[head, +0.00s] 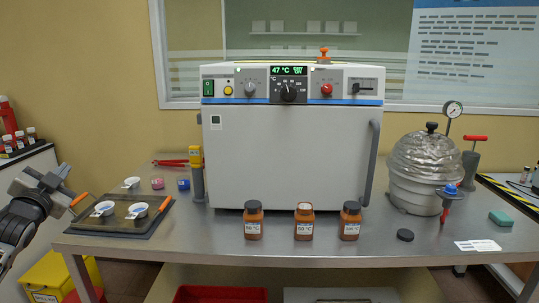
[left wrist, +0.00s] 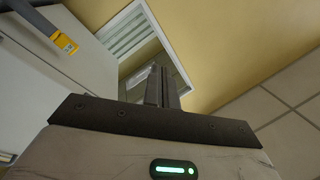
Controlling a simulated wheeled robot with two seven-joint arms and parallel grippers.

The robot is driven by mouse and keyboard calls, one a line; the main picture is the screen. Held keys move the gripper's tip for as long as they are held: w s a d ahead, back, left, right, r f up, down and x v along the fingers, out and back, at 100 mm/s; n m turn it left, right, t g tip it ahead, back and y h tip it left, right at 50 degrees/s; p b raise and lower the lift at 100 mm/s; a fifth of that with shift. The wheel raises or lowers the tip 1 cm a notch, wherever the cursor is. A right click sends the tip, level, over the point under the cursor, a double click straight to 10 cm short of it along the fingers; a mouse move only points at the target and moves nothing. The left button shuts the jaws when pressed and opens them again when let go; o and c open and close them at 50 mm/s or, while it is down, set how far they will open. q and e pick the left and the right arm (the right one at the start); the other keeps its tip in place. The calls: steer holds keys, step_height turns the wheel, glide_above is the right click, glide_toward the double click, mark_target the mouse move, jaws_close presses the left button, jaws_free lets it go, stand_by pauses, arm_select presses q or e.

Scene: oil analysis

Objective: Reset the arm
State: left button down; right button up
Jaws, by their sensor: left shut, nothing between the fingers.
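My left arm comes in at the left edge of the head view, beside the table's left end. Its gripper (head: 68,188) is up at the level of the tray and left of it, apart from it. In the left wrist view the two fingers (left wrist: 162,88) are together with nothing between them, against a wall and a window. My right gripper is not in view.
A steel table (head: 300,250) carries an oven (head: 285,160), several brown bottles (head: 304,222), a vacuum chamber (head: 415,170) and a dark tray (head: 115,228) with white cups (head: 137,210). A black cap (head: 405,235) lies near the front right. A yellow bin (head: 55,275) stands below at left.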

arm_select(q)
step_height(320, 180, down, 4)
steer(key=a+n+g+y, duration=0.2)
steer(key=n+g, duration=0.1)
steer(key=s+d+f+g+h, duration=0.1)
steer(key=s+d+f+h, duration=0.1)
steer(key=s+d+f, duration=0.35)
steer(key=s+d+f+m+g+h, duration=0.1)
steer(key=s+d+f, duration=0.1)
steer(key=d+f, duration=0.6)
steer(key=s+d+f+g+h, duration=0.1)
steer(key=s+d+f+h, duration=0.15)
steer(key=d+f, duration=0.45)
steer(key=s+d+f+g+h, duration=0.1)
steer(key=s+d+f, duration=0.2)
steer(key=s+d, duration=0.2)
steer(key=s+d+f+n+g+h, duration=0.1)
steer(key=s+d+f, duration=0.2)
steer(key=s, duration=0.8)
steer(key=s+d+f+n+h, duration=0.1)
steer(key=s+d+f, duration=0.2)
steer(key=s+d, duration=0.4)
steer(key=shift+s+d+f+g, duration=0.2)
steer(key=shift+s+g, duration=0.2)
steer(key=shift+s, duration=0.45)
